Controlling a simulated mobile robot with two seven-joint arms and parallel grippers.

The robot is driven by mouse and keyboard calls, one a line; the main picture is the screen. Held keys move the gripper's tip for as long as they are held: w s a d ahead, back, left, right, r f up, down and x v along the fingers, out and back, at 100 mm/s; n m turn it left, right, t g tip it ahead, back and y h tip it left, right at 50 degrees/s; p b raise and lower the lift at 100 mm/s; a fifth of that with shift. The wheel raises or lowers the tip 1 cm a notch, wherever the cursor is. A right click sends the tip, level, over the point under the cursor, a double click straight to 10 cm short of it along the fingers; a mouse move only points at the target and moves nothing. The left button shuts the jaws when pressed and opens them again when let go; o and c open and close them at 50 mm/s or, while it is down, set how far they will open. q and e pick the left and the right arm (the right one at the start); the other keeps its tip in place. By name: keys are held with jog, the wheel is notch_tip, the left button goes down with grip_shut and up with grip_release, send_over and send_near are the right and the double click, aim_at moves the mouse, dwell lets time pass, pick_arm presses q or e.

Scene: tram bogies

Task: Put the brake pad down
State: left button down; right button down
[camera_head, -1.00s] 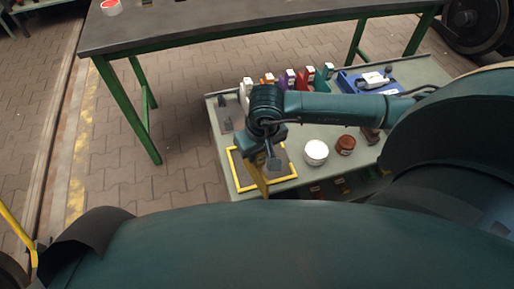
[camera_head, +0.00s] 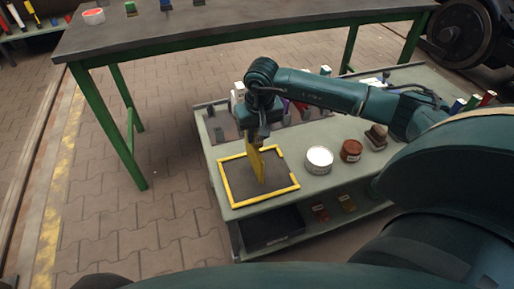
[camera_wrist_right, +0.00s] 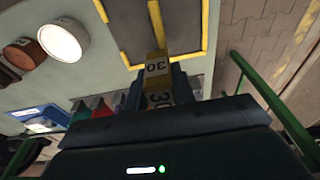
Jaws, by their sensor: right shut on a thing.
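My right gripper (camera_head: 258,136) is shut on the brake pad (camera_head: 258,164), which appears as a yellow upright plate below the fingers. The pad is over the dark square (camera_head: 239,178) inside a yellow frame (camera_head: 232,204) on the grey cart top. I cannot tell whether its lower edge touches the surface. In the right wrist view the pad (camera_wrist_right: 157,67) shows a yellow face marked 30 between the fingers (camera_wrist_right: 160,88), with the yellow frame (camera_wrist_right: 204,28) beyond it. My left gripper is not in view.
A white round tin (camera_head: 319,160) and a brown tin (camera_head: 351,151) stand right of the frame on the cart (camera_head: 300,190). Several coloured items stand along its back edge, partly behind my arm. A dark table (camera_head: 240,28) with green legs stands behind.

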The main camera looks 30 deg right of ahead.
aim_at(257, 144)
jog(key=shift+f, duration=2.05)
jog(key=shift+f+b, duration=0.2)
jog(key=shift+b, duration=0.15)
jog(key=c, duration=1.2)
grip_release()
jog(key=shift+o, duration=0.2)
jog(key=shift+r, duration=0.1)
